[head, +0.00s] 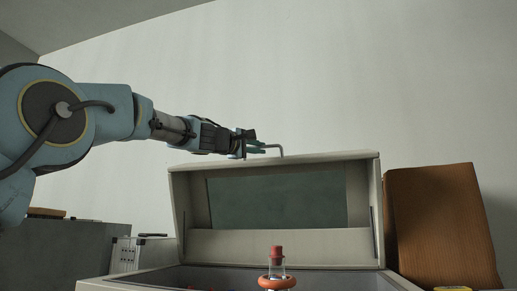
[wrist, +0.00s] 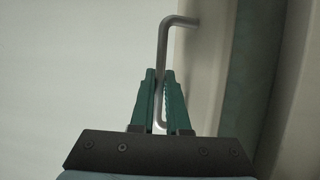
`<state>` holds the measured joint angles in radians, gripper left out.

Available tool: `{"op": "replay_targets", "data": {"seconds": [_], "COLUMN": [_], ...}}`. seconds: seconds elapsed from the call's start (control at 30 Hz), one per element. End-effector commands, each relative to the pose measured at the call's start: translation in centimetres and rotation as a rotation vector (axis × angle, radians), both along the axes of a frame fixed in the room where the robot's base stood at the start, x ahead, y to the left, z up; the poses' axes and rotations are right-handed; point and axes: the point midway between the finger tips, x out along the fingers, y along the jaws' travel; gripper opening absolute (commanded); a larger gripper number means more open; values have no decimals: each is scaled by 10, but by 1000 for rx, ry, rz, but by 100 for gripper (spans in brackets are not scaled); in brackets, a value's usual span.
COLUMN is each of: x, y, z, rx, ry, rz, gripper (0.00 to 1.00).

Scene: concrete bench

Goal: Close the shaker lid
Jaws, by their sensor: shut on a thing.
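The shaker lid (head: 277,246) stands raised in the head view, a pale frame with a dark window panel, above the box-like shaker body (head: 130,284). A bent grey metal handle (head: 279,149) sticks out from the lid's top edge. My gripper (head: 262,148) is at that handle, at the lid's upper edge. In the wrist view the green fingers (wrist: 162,100) are shut on the handle, whose bar (wrist: 163,62) runs between them and bends right to the lid (wrist: 200,60). Most of the shaker's inside is hidden below the frame.
A flask with a red stopper (head: 277,252) and an orange ring (head: 277,282) stands in front of the lid. A silver case (head: 125,254) stands at the left. The wall space above is clear.

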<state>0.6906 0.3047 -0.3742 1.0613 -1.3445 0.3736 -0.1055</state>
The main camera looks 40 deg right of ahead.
Motion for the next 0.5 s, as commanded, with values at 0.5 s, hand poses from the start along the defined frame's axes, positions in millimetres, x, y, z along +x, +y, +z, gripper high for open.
{"op": "replay_targets", "data": {"seconds": [0.5], "x": [-3], "y": [6], "z": [-7], "rx": [-16], "ry": [-10], "rz": [1], "gripper": [0]}}
